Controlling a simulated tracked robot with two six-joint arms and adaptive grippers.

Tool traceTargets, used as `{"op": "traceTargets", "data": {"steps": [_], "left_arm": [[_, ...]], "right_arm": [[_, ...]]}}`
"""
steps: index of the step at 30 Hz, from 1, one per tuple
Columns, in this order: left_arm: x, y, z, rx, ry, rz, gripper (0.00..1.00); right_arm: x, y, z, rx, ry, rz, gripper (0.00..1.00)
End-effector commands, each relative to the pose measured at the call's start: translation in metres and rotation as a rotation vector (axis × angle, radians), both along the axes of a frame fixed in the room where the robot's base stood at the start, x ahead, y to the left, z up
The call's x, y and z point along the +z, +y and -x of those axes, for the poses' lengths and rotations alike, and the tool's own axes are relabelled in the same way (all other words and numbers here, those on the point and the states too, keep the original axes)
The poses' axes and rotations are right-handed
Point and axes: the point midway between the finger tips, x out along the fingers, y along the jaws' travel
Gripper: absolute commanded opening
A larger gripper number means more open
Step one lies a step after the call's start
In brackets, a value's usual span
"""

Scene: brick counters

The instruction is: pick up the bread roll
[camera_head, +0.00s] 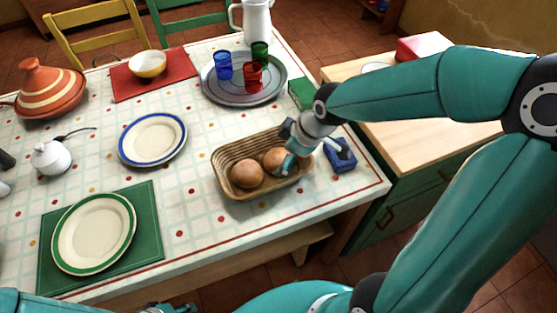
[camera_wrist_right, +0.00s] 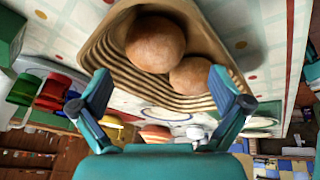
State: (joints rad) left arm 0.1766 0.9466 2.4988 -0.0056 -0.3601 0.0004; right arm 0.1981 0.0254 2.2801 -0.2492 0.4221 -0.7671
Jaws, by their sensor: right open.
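Two round brown bread rolls lie in a woven oval basket (camera_head: 222,163) near the table's right front edge. The left roll (camera_head: 247,174) is clear in the head view. The right roll (camera_head: 275,160) is partly covered by my right gripper (camera_head: 287,150). In the right wrist view one roll (camera_wrist_right: 155,43) is nearer and a second roll (camera_wrist_right: 194,76) lies beyond it, inside the basket (camera_wrist_right: 105,50). My right gripper (camera_wrist_right: 166,105) is open, with its fingers apart and nothing between them. It is at the basket; contact with the roll cannot be told. My left gripper is not clearly visible.
A round tray (camera_head: 215,92) with coloured cups lies behind. Plates (camera_head: 152,140) and a green mat (camera_head: 150,235) are left.

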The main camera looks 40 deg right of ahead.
Motion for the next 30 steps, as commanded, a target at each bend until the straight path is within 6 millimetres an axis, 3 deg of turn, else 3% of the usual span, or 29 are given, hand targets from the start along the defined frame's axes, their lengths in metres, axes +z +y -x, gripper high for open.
{"op": "traceTargets", "data": {"steps": [12, 21, 23, 30], "left_arm": [[-0.004, 0.000, 0.000, 0.000, 0.000, 0.000, 0.40], [-0.004, 0.000, 0.000, 0.000, 0.000, 0.000, 0.40], [-0.004, 0.000, 0.000, 0.000, 0.000, 0.000, 0.40], [-0.004, 0.000, 0.000, 0.000, 0.000, 0.000, 0.40]], "right_arm": [[-0.044, 0.000, -0.019, 0.001, 0.002, -0.001, 1.00], [-0.049, 0.000, -0.022, -0.001, -0.001, 0.000, 1.00], [-0.049, 0.000, -0.022, -0.001, -0.001, 0.000, 0.93], [-0.048, 0.000, -0.021, -0.001, -0.001, -0.001, 0.53]]}}
